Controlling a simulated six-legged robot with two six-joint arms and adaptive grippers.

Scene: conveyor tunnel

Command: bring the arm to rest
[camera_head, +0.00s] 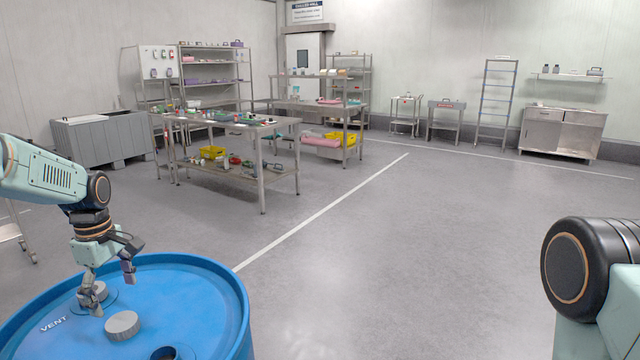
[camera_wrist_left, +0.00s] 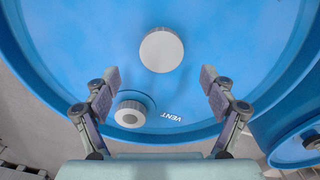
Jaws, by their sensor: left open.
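My left gripper (camera_head: 113,295) is open and empty above the lid of a blue drum (camera_head: 200,292) at the lower left of the head view. In the left wrist view, my left gripper (camera_wrist_left: 160,78) has its fingers spread wide over the drum lid (camera_wrist_left: 225,40). A round grey cap (camera_head: 122,326) lies on the lid near the gripper; it also shows in the wrist view (camera_wrist_left: 161,49), apart from both fingers. A smaller grey cap (camera_wrist_left: 130,114) sits beside the word VENT, near one finger. My right gripper is out of view.
A dark opening (camera_head: 165,353) shows in the lid at the bottom edge. A second blue rim (camera_wrist_left: 300,142) shows at the wrist view's right. Cluttered metal tables (camera_head: 262,190) stand farther back. Open floor (camera_head: 400,240) lies right of the drum.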

